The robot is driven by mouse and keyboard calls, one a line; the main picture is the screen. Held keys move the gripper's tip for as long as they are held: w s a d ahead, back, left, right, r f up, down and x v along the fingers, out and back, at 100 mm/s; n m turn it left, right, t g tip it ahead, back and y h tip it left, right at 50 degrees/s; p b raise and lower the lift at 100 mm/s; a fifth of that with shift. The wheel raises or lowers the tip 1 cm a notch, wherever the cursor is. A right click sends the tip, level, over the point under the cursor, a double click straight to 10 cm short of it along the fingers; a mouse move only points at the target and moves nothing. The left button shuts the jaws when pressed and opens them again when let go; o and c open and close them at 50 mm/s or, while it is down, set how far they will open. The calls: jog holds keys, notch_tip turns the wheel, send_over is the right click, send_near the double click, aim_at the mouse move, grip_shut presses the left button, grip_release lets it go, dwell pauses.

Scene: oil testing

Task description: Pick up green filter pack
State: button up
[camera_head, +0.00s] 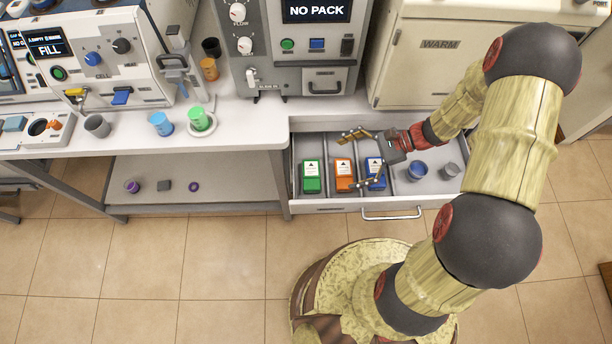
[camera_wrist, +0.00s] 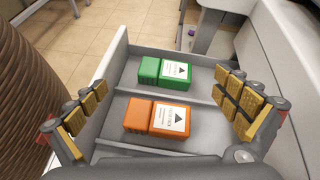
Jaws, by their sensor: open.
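The green filter pack (camera_head: 312,176) lies in the leftmost compartment of the open drawer (camera_head: 350,208). In the wrist view the green pack (camera_wrist: 165,73) lies flat past the orange pack (camera_wrist: 157,117), with a divider between them. My gripper (camera_head: 357,160) is open and empty above the drawer, over the orange and blue packs, right of the green one. In the wrist view its gold-padded fingers (camera_wrist: 165,108) are spread wide on either side, with the orange pack between them and the green pack beyond. The blue pack (camera_head: 376,174) is partly hidden by my gripper in the head view.
Thin dividers split the drawer, and its walls stand close to my fingers. A blue cup (camera_head: 417,171) and a grey cup (camera_head: 450,171) sit in its right part. The counter (camera_head: 240,130) is to the left, with a machine reading NO PACK (camera_head: 300,45) behind.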

jog(key=m+y, duration=0.1)
jog(key=m, duration=0.1)
send_near(318, 174)
jog(key=shift+s+a+f+t, duration=0.1)
jog(key=shift+s+a+t, duration=0.1)
jog(key=shift+a, duration=0.25)
jog(key=shift+s+a+f+t, duration=0.1)
jog(key=shift+s+a+t, duration=0.15)
jog(key=shift+a, duration=0.2)
jog(key=shift+a+f+m, duration=0.25)
jog(key=shift+f+m, duration=0.05)
jog(key=shift+f, duration=0.2)
jog(key=b+x, duration=0.3)
jog(key=x, duration=0.4)
jog(key=shift+w+a+f, duration=0.15)
jog(key=shift+w+a, duration=0.05)
jog(key=shift+a, duration=0.05)
jog(key=shift+c, duration=1.2)
jog(key=c, duration=1)
